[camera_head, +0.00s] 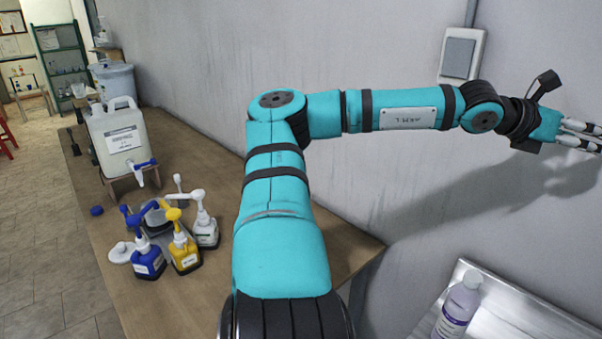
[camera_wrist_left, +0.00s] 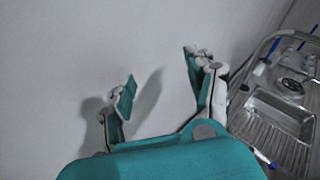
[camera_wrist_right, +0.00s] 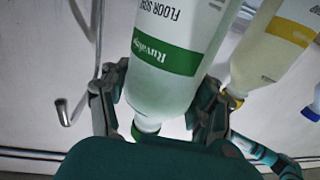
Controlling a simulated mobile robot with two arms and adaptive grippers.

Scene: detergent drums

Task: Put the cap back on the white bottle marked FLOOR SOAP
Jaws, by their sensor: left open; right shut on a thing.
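In the right wrist view, the white bottle marked FLOOR SOAP (camera_wrist_right: 168,90) with a green label appears neck down. A green piece (camera_wrist_right: 144,134) shows at its neck, partly hidden behind my gripper body; I cannot tell whether it is a cap or a ring. My right gripper (camera_wrist_right: 165,82) is shut on the bottle, one finger on each side of its lower part in the picture. My left gripper (camera_head: 580,136) is open and empty at the far right of the head view, before the grey wall. Its spread fingers show in the left wrist view (camera_wrist_left: 158,75).
A bottle with a yellow cap (camera_wrist_right: 280,45) stands beside the held one. A wooden table (camera_head: 190,285) bears a large canister (camera_head: 122,140), pump bottles (camera_head: 184,252) and a blue cap (camera_head: 97,211). A purple-labelled bottle (camera_head: 458,308) stands on a metal drainer (camera_head: 505,300).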

